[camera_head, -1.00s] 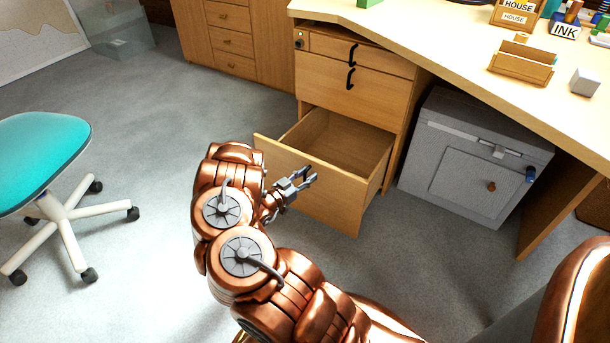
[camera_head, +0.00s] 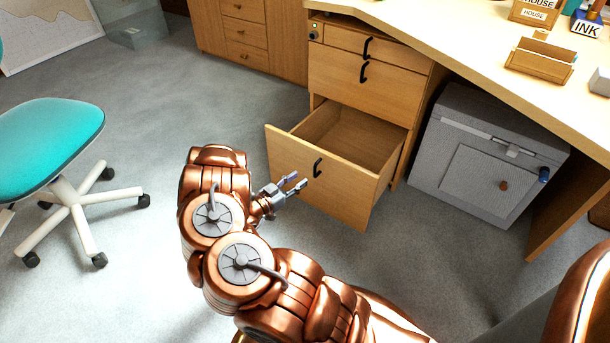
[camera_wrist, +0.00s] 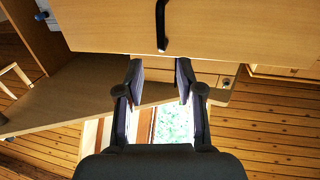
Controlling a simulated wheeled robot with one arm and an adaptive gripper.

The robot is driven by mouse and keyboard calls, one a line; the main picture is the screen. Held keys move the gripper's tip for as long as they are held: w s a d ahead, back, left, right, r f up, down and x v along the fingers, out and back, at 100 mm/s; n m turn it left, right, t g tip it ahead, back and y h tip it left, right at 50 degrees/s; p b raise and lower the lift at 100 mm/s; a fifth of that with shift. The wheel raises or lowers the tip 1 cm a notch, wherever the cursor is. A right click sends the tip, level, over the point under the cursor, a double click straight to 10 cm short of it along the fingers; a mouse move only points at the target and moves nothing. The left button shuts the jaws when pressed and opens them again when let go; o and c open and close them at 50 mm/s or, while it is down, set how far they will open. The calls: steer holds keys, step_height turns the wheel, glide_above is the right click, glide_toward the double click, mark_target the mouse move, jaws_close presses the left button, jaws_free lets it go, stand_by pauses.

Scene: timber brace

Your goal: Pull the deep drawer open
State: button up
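The deep drawer (camera_head: 330,196) is the bottom one of the wooden desk pedestal and stands well out, its empty inside showing. Its black handle (camera_head: 317,168) is on the front panel and also shows at the top of the wrist view (camera_wrist: 161,25). My gripper (camera_head: 297,181) is just left of the handle, clear of the drawer front. In the wrist view its two fingers (camera_wrist: 157,82) are spread with nothing between them, and the handle lies beyond the tips.
Two shut drawers (camera_head: 365,85) sit above the deep one. A grey cabinet (camera_head: 490,155) stands under the desk (camera_head: 480,65) to the right. A teal swivel chair (camera_head: 50,145) is at the left. Open carpet lies between the chair and my arm.

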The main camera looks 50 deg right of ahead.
steer(key=shift+w+a, duration=0.1)
steer(key=shift+a, duration=1.6)
